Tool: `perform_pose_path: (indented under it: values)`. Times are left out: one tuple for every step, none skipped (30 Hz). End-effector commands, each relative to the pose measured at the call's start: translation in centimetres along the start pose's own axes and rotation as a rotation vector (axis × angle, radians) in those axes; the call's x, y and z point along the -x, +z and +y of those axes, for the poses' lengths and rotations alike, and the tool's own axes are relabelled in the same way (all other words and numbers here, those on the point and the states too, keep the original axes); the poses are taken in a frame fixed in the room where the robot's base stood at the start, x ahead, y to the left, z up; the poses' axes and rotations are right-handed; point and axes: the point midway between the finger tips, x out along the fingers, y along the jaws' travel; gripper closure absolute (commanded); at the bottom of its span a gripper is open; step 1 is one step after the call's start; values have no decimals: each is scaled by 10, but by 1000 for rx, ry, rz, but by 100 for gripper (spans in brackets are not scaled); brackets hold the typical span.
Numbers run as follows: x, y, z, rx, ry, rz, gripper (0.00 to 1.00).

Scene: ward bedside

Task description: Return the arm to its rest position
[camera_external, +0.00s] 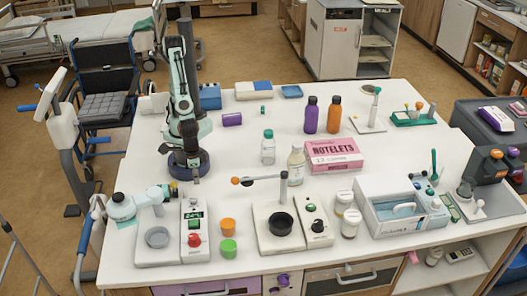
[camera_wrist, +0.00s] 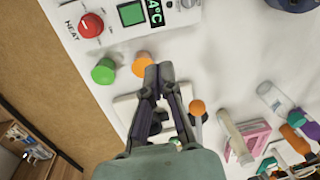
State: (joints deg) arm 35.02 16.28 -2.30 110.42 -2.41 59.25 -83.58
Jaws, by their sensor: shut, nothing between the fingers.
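My arm stands on the white table (camera_external: 330,240) at the left of the external view, folded upright over its dark base. My gripper (camera_external: 196,178) points down in front of the base, above the table, behind the heater with the green display. In the wrist view my gripper (camera_wrist: 159,72) is shut, its fingertips together and empty.
The heater (camera_external: 194,230) and a stirrer stand (camera_external: 278,224) line the front edge. Bottles (camera_external: 268,148) and a pink box (camera_external: 334,154) stand right of my arm. A purple box (camera_external: 232,119) lies behind. Table space between my gripper and the bottles is clear.

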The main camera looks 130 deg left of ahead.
Motion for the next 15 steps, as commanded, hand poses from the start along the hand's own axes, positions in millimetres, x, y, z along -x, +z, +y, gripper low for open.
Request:
perform_pose_path:
  values:
    - [17,-19,-2,59,52,2,100]
    - [28,-32,-8,101,83,5,100]
    - [41,-50,-21,163,120,10,100]
    - [50,-62,-34,213,145,16,100]
    - [58,-74,-50,259,165,23,100]
    - [65,-86,-74,288,184,36,100]
    - [68,-93,-92,293,194,48,100]
    - [70,-98,-111,285,201,61,100]
    - [70,-102,-135,252,202,78,100]
    - [68,-102,-153,217,199,91,100]
    - [64,-101,-171,169,191,102,100]
    - [58,-97,-191,89,175,114,100]
    - [53,-93,-202,21,161,118,100]
    - [47,-89,-212,-49,145,118,100]
    - [40,-83,-222,-148,123,113,100]
